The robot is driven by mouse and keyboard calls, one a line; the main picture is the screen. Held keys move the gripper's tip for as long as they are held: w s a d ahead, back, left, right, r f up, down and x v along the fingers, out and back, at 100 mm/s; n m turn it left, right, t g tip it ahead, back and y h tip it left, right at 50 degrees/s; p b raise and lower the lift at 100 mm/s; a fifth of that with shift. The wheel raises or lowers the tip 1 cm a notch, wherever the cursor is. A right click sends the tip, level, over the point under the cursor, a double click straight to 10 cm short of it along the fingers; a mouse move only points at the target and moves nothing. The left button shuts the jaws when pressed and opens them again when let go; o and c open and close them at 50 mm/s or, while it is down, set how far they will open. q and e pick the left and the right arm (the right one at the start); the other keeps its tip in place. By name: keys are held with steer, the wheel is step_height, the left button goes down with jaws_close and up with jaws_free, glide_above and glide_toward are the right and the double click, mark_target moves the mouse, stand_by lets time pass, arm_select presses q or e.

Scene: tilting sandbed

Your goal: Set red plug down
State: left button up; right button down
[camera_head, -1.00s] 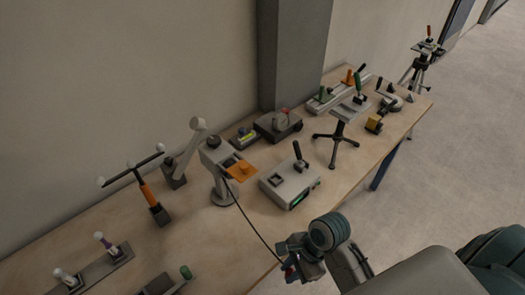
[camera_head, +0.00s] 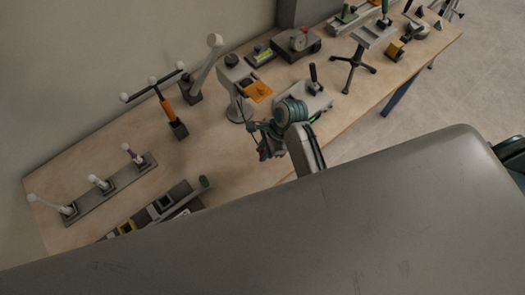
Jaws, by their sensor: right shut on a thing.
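My right gripper (camera_head: 263,142) is over the middle of the table, in front of the grey stand with the orange plate. The rest of the plug is hidden by the gripper. A thin dark cable runs near the gripper from the stand. I cannot tell whether the plug touches the table. My left gripper is not in view.
The wooden table (camera_head: 225,165) has bare room left of the gripper. A grey box with a black lever (camera_head: 314,80) is behind my right arm. An orange-handled post (camera_head: 170,112) and a rail with several white-topped levers (camera_head: 105,190) are at left. A dark tray (camera_head: 165,203) with a green knob is in front.

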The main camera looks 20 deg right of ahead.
steer(key=f, duration=0.1)
steer(key=f+p, duration=0.1)
steer(key=f, duration=0.1)
steer(key=shift+w+a, duration=0.1)
steer(key=shift+w, duration=0.15)
steer(key=shift+f, duration=0.25)
steer(key=c, duration=1.3)
jaws_free()
steer(key=shift+o, duration=0.2)
steer(key=b+v, duration=0.3)
steer(key=v, duration=0.9)
